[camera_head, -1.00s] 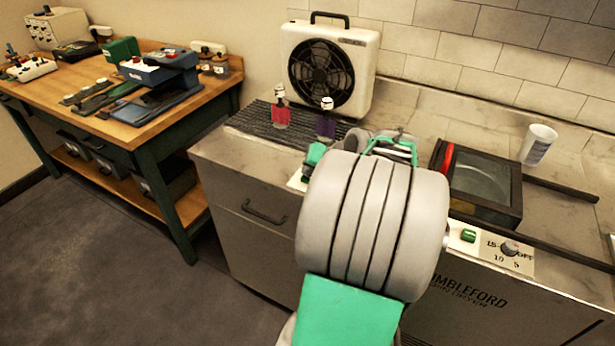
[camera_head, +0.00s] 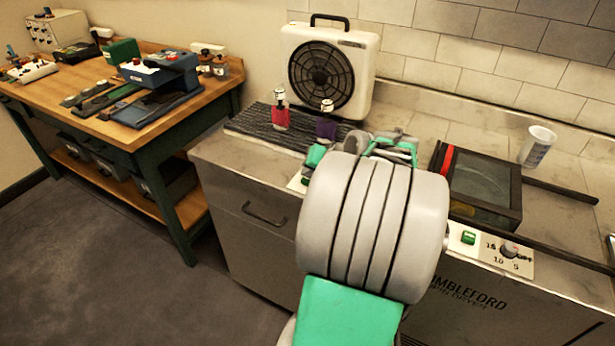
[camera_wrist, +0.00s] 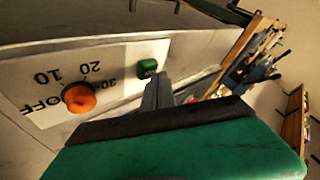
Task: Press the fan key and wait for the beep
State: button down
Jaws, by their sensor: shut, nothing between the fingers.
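The green key (camera_wrist: 147,68) sits on a white panel (camera_wrist: 118,62) on the counter's front face in the wrist view. The panel also carries an orange knob (camera_wrist: 79,97) with OFF, 10, 20 and 30 marks. My gripper (camera_wrist: 157,84) is shut and empty, its fingertips right at the key's lower edge; I cannot tell whether they touch it. In the head view my arm hides the fingertips and most of this panel (camera_head: 294,184). The white box fan (camera_head: 321,74) stands upright at the back of the counter.
A dark-framed lidded bin (camera_head: 487,190) and a white cup (camera_head: 537,147) are at right. Another panel (camera_head: 497,251) there has a green button and a knob. A cluttered wooden bench (camera_head: 100,125) is at left.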

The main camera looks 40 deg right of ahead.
jog(key=shift+r, duration=0.5)
notch_tip(320, 180, up, 5)
jog(key=p, duration=0.4)
jog(key=shift+r, duration=0.1)
dwell(0.5)
jog(key=a+f+n+g+y, duration=0.1)
jog(key=a+n+g, duration=0.3)
jog(key=a, duration=1.4)
jog(key=s+a+f+n+g, duration=0.1)
jog(key=s+a+n, duration=0.5)
jog(key=s+a, duration=0.3)
jog(key=a, duration=0.4)
jog(key=shift+s+f+g, duration=0.3)
jog(key=shift+f+g, duration=0.1)
